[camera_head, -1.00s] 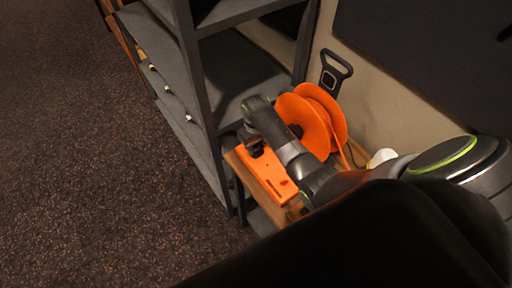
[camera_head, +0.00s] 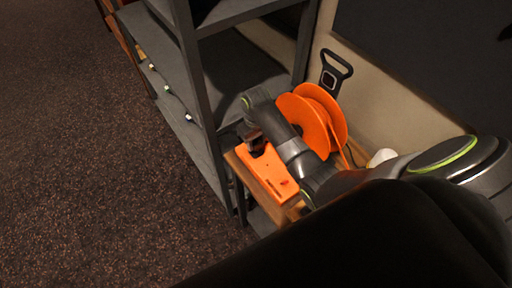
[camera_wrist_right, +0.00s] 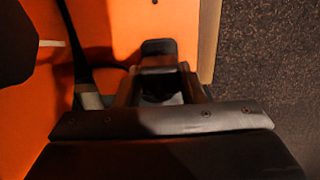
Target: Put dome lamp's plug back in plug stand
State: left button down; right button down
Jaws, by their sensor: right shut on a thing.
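My right gripper (camera_head: 254,146) points down at the far end of an orange block (camera_head: 272,177) on a small wooden table, which looks like the plug stand. In the right wrist view the gripper (camera_wrist_right: 160,88) is shut on a dark, blocky plug (camera_wrist_right: 158,50). An orange surface (camera_wrist_right: 118,30) lies below the plug. I cannot tell whether the plug is in a hole or above the surface. A small white rounded thing (camera_head: 382,157) behind my right arm may be the dome lamp; it is mostly hidden. My left gripper is not in view.
A large orange reel (camera_head: 312,119) stands right behind my right arm. A grey shelf unit (camera_head: 198,95) stands to the left, with a cord and small plugs on its low board (camera_head: 172,100). A black handled object (camera_head: 333,72) is by the wall. Carpet lies open at left.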

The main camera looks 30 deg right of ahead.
aim_at(256, 141)
jog(key=shift+r, duration=1.65)
